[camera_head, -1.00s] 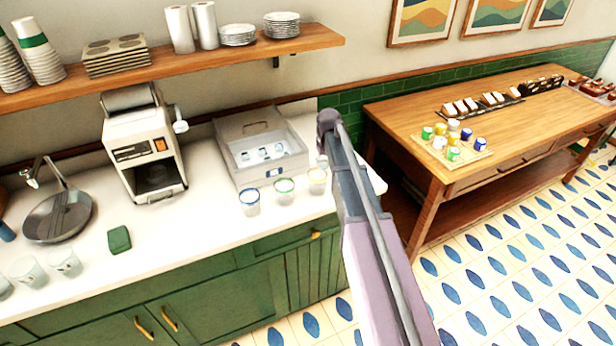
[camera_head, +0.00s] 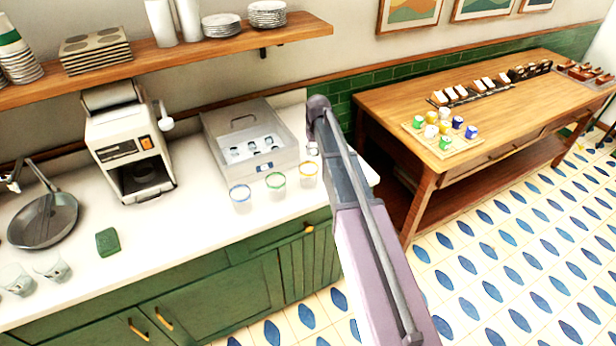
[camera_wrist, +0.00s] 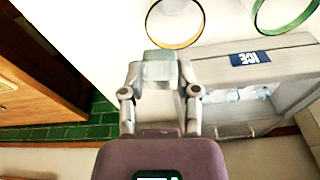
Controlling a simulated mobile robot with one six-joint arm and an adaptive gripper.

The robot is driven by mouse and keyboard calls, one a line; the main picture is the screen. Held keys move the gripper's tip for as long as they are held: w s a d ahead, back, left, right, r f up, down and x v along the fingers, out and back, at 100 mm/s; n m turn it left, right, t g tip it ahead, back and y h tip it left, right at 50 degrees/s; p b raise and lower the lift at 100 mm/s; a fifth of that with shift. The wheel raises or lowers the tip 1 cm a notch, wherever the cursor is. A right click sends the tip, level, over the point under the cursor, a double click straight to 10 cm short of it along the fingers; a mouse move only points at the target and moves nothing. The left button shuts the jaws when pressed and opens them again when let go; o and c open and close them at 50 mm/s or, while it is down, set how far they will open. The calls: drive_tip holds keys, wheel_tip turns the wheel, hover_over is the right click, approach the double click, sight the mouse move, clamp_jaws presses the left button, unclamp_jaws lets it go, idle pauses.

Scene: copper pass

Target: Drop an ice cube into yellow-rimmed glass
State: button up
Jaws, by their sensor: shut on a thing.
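My gripper (camera_wrist: 160,80) is shut on a pale, translucent ice cube (camera_wrist: 160,68) in the wrist view. The yellow-rimmed glass (camera_wrist: 175,42) shows its round rim just beyond the cube; the cube overlaps the near edge of the rim in the picture. I cannot tell the height between them. In the head view the yellow-rimmed glass (camera_head: 308,175) stands upright on the white counter, just left of my arm. My arm hides most of the gripper there, and the cube cannot be made out.
The green-rimmed glass (camera_head: 276,182) and blue-rimmed glass (camera_head: 240,195) stand left of the yellow one. The grey ice bin (camera_head: 283,163), with cubes inside, is behind them. A coffee machine (camera_head: 130,150) and a green sponge (camera_head: 108,241) are further left. A wooden table (camera_head: 390,112) is at right.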

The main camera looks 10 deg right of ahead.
drive_tip(key=shift+r+p, duration=2.4)
drive_tip(key=shift+r, duration=0.25)
drive_tip(key=shift+f, duration=0.15)
drive_tip(key=shift+f+b, duration=2.9)
drive_tip(key=shift+b, duration=0.15)
drive_tip(key=o, duration=0.9)
drive_tip(key=shift+o, duration=0.2)
drive_tip(key=s+f+m+g+b, duration=0.1)
drive_tip(key=s+f+b, duration=0.1)
drive_tip(key=s, duration=1.2)
drive_tip(key=s+f+b, duration=0.2)
drive_tip(key=s+f, duration=0.1)
drive_tip(key=s, duration=1.2)
drive_tip(key=shift+m+g+b, duration=0.35)
drive_tip(key=shift+m+g, duration=0.05)
